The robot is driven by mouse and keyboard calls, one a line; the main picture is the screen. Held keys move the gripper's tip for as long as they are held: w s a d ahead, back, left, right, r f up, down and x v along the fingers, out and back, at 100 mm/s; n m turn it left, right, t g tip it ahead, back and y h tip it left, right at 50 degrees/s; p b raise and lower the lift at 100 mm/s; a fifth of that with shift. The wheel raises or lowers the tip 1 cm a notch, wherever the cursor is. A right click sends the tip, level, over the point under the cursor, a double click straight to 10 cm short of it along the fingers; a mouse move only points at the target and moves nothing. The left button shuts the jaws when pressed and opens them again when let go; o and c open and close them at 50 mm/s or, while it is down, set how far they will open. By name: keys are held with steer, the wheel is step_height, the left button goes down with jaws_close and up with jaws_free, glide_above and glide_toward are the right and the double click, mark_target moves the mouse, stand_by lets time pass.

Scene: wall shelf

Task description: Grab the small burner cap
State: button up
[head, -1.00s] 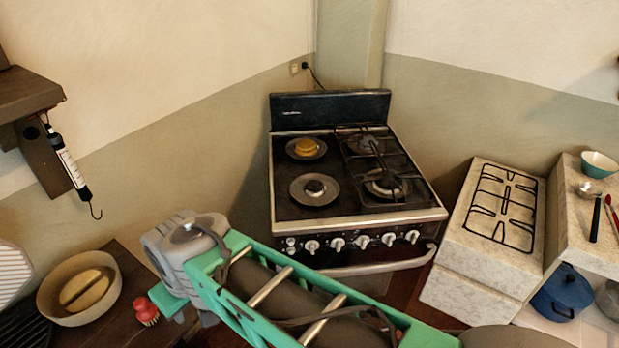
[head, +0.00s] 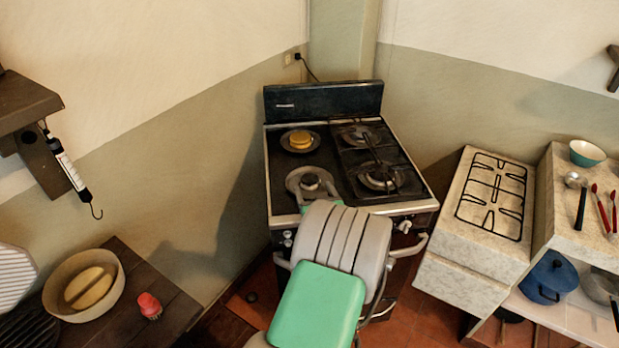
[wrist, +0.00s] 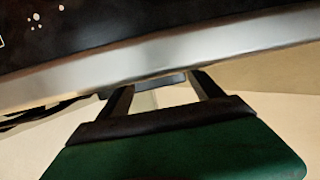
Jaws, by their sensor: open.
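The small burner cap is most likely the round black cap (head: 310,182) in the middle of the front-left burner on the stove (head: 350,207). In the head view my grey and green arm stands in front of the stove, just below that burner, and largely hides my gripper. In the wrist view my gripper (wrist: 160,83) has two dark fingers set apart with nothing between them. A pale metal edge and a dark panel lie beyond the fingers. No cap can be made out in the wrist view.
A yellow round item (head: 300,139) sits on the back-left burner. Black grates (head: 372,165) cover the right burners. A counter with a loose grate (head: 492,195) stands right of the stove. A bowl (head: 55,305) and a red brush (head: 149,306) are on the left table.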

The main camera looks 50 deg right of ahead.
mark_target(310, 179)
steer(key=p+x, duration=0.1)
steer(key=x, duration=0.3)
steer(key=shift+w+d+r, duration=0.1)
steer(key=shift+w+d, duration=0.15)
steer(key=shift+d, duration=0.1)
steer(key=shift+c, duration=0.6)
steer(key=c, duration=1.3)
